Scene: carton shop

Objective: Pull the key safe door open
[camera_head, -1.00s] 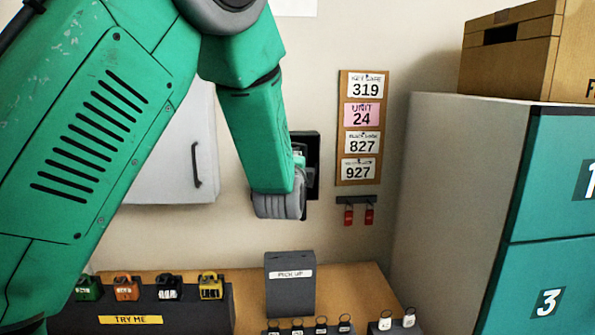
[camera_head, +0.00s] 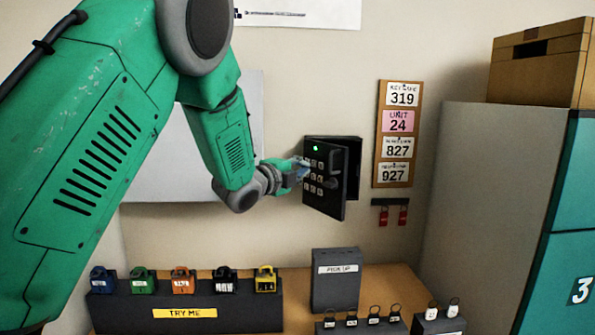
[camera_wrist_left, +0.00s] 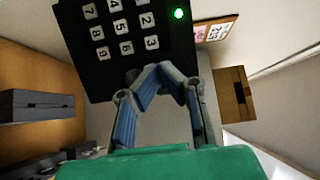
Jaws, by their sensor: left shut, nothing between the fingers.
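The black key safe door (camera_head: 323,197) stands ajar in the head view, with numbered keys and a lit green light on its face. A dark gap shows between its right edge and the safe body (camera_head: 355,160) on the wall. My left gripper (camera_head: 303,167) is at the left part of the keypad face, shut and empty. In the left wrist view the door (camera_wrist_left: 83,50) fills the upper middle, turned in the picture, and my shut fingertips (camera_wrist_left: 158,72) are at its lower edge. I cannot tell whether they touch it. My right gripper is out of view.
A board of number cards (camera_head: 378,160) hangs right of the safe, with red tags (camera_head: 403,217) below. On the bench stand a padlock stand (camera_head: 240,318) and a dark pick-up box (camera_head: 335,290). A teal-fronted cabinet (camera_head: 480,180) stands at the right.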

